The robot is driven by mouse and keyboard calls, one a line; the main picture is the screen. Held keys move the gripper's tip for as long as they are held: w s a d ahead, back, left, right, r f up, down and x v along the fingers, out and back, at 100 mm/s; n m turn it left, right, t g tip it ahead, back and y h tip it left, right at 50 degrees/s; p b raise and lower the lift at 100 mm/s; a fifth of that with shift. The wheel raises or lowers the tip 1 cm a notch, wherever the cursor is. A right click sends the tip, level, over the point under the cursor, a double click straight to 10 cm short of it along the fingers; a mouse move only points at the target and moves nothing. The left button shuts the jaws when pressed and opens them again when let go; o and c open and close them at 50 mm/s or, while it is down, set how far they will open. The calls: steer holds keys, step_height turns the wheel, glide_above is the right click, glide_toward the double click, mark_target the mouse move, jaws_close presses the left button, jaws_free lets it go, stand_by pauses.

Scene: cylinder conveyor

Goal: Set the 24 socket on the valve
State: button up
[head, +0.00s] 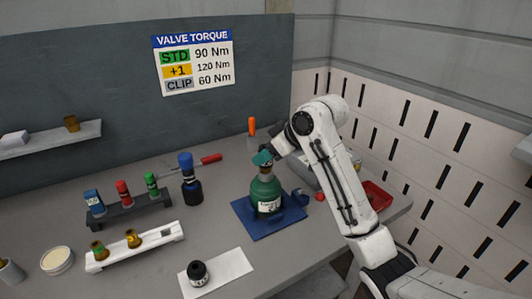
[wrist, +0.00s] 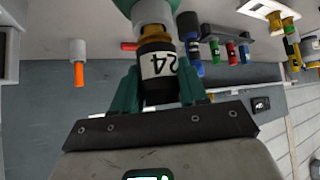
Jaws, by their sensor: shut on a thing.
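The 24 socket (wrist: 160,68) is a dark cylinder with a white label reading 24. My gripper (wrist: 160,92) has its teal fingers shut on both sides of it. Beyond the socket in the wrist view are a brass-coloured part (wrist: 154,30) and the pale neck of the green cylinder. They line up with the socket; I cannot tell whether it is seated on the valve. In the head view the green cylinder (head: 265,190) stands upright on a blue mat (head: 250,222). My gripper (head: 263,158) is directly above it and hides the valve top.
A dark rack (head: 125,212) holds blue, red and green pieces. A white rack (head: 162,238) holds brass-topped pieces. A black piece (head: 198,273) sits on a white sheet. A red tray (head: 375,196) lies right.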

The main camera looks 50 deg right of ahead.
steer(key=shift+f, duration=0.35)
steer(key=o, duration=1.2)
step_height(320, 180, up, 6)
steer(key=p, duration=0.5)
steer(key=shift+p, duration=0.4)
